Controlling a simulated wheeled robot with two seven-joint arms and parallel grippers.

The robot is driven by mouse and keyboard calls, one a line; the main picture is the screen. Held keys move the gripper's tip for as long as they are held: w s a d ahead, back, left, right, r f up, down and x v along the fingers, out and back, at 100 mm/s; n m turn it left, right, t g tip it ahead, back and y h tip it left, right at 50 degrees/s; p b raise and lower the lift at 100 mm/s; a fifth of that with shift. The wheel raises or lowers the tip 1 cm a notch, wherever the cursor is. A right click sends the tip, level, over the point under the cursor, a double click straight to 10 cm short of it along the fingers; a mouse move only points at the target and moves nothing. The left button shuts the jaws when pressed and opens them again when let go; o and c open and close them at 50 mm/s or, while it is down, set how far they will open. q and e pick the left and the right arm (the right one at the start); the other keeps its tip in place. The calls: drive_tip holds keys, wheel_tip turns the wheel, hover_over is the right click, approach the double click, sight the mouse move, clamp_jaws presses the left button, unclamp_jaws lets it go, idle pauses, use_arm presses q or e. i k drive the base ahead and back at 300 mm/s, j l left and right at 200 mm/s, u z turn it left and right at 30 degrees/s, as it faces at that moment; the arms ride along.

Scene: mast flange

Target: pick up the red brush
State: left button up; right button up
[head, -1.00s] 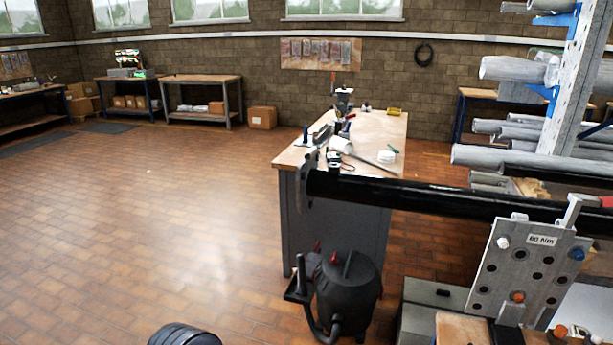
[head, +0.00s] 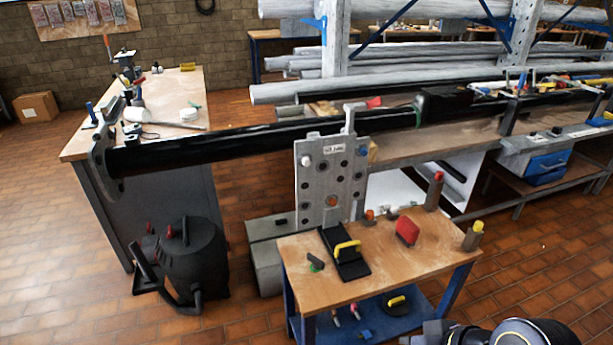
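A red block-like object (head: 407,231), which looks like the red brush, lies on the wooden top of a small blue-legged table (head: 310,285). Its bristles cannot be made out. It lies right of the upright grey plate and left of a post with a yellow top. Part of my dark arm with a yellow ring shows at the bottom right edge, in front of the table and apart from the red object. Its gripper cannot be made out. My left gripper is out of the picture.
A yellow-handled black tool (head: 346,250), a green-and-black item (head: 315,262) and a red-topped post (head: 435,190) share the table. The grey holed plate (head: 331,180) and long black mast (head: 250,142) rise behind. A black vacuum (head: 185,260) stands left. Floor is clear at right.

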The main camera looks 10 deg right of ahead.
sight(408, 232)
drive_tip(key=i+l+u, duration=0.2)
drive_tip(key=i+l, duration=0.15)
drive_tip(key=l, duration=0.3)
drive_tip(key=i+l+u, duration=0.1)
drive_tip(key=l, duration=0.25)
drive_tip(key=i+l, duration=0.25)
drive_tip(key=i+l+u, duration=0.15)
drive_tip(key=l, duration=0.3)
